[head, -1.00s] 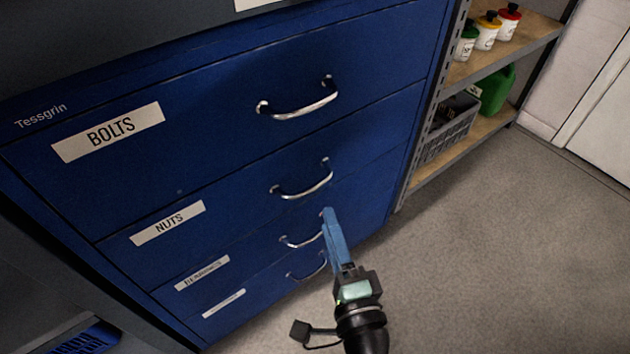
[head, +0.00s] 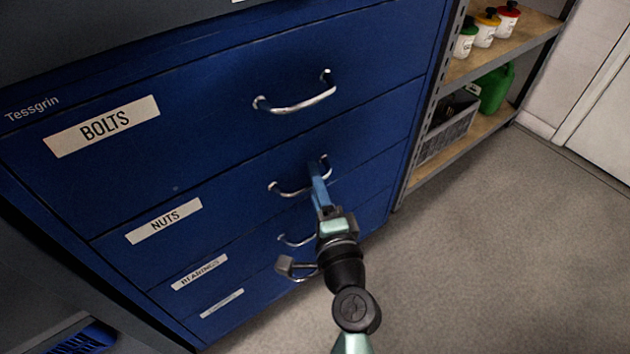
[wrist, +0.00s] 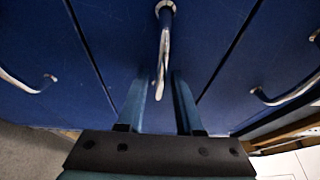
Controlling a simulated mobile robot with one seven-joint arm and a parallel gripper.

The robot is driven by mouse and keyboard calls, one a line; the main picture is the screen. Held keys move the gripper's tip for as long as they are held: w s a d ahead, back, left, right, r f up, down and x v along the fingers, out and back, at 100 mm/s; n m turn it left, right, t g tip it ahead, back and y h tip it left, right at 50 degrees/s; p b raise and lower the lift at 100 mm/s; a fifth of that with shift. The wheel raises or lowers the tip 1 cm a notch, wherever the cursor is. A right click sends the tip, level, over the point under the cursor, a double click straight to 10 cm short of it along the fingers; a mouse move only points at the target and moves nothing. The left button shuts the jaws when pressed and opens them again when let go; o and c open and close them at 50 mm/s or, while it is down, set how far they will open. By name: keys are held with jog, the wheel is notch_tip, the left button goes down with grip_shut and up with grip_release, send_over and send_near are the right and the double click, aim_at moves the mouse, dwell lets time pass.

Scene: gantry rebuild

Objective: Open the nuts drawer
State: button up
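The nuts drawer (head: 235,205) is the second drawer front down in the blue cabinet, marked by the NUTS label (head: 163,220). It is shut, flush with its neighbours. Its curved metal handle (head: 287,191) shows in the head view, partly hidden by my gripper (head: 317,170). In the wrist view my gripper (wrist: 161,88) is open, its two blue fingers apart. The handle (wrist: 164,45) stands end-on in line with the gap, its near end reaching between the fingertips. I see no clear contact with either finger.
The bolts drawer handle (head: 295,106) sits above and the bearings drawer handle (head: 295,241) below, partly hidden by my arm. Two neighbouring handles flank the gripper in the wrist view. A shelf unit (head: 475,130) with bottles stands at right. The floor (head: 500,260) is clear.

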grip_shut()
dwell(1.2)
